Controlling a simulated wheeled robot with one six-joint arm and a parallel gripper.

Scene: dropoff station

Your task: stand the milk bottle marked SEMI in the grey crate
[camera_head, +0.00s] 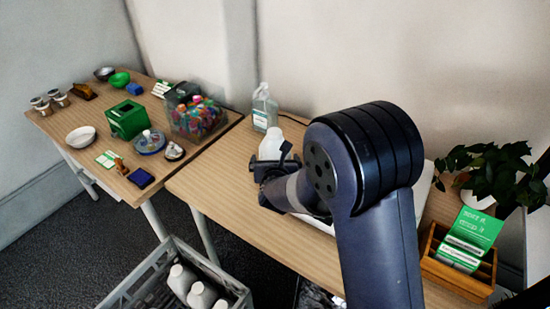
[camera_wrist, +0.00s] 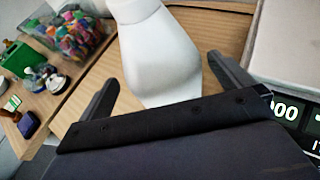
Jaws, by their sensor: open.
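A white milk bottle (camera_head: 271,144) stands on the right-hand table, partly hidden behind my gripper (camera_head: 272,172). In the wrist view the bottle (camera_wrist: 158,55) stands between the two open fingers of my gripper (camera_wrist: 168,90), with a gap to the right finger. No label shows on the side I see, so I cannot read SEMI on it. The grey crate (camera_head: 232,285) is on the floor at the bottom of the head view, with several white bottles (camera_head: 201,295) in it.
A clear pump bottle (camera_head: 264,108) stands behind the milk bottle. The left table holds a tub of colourful items (camera_head: 195,118), a green box (camera_head: 127,119) and a white bowl (camera_head: 80,137). A wooden leaflet holder (camera_head: 456,272) and a plant (camera_head: 490,172) are at right.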

